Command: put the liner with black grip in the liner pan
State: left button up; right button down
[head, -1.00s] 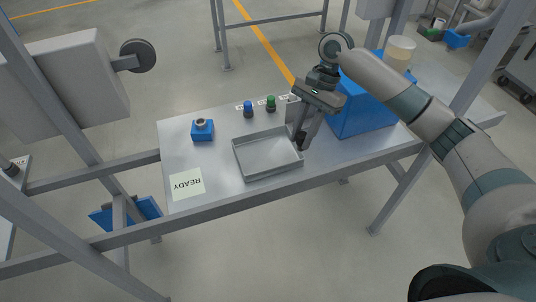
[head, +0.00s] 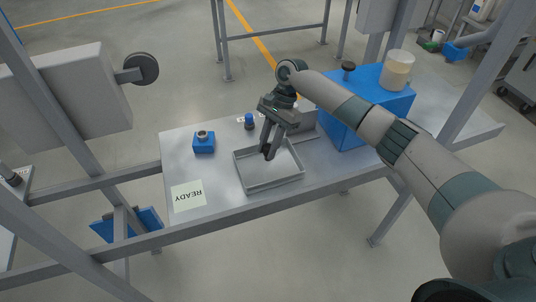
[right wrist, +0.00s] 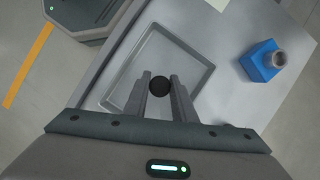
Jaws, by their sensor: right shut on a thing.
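The liner pan (head: 272,186), a shallow grey metal tray, lies on the bench. It also shows in the right wrist view (right wrist: 172,52). My right gripper (head: 268,151) points down over the pan. In the right wrist view my right gripper (right wrist: 160,91) is shut on the black grip (right wrist: 160,86), a dark round piece between the fingertips. The body of the liner below the grip is hidden, so I cannot tell whether it touches the pan floor. The pan looks otherwise empty. My left gripper is not in view.
A blue knob (head: 249,121) stands behind the pan. A large blue box (head: 345,125) with a pale jar (head: 397,70) stands to the right.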

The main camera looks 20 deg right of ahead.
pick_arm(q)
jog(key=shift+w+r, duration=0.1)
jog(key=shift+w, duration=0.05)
pick_arm(e)
jog(key=shift+f, duration=0.55)
notch_tip(320, 180, down, 3)
jog(key=shift+r+p, duration=0.15)
jog(key=shift+p, duration=0.2)
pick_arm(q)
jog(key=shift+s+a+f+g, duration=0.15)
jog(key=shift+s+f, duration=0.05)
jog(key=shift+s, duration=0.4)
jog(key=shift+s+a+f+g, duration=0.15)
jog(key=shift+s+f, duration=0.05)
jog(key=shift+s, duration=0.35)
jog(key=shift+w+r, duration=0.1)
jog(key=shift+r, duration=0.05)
pick_arm(e)
jog(key=shift+f, duration=0.25)
jog(key=c, duration=1.6)
grip_release()
jog(key=shift+c, duration=0.2)
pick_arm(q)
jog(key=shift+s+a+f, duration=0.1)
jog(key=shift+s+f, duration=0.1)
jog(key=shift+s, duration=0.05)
pick_arm(e)
jog(key=shift+o, duration=0.9)
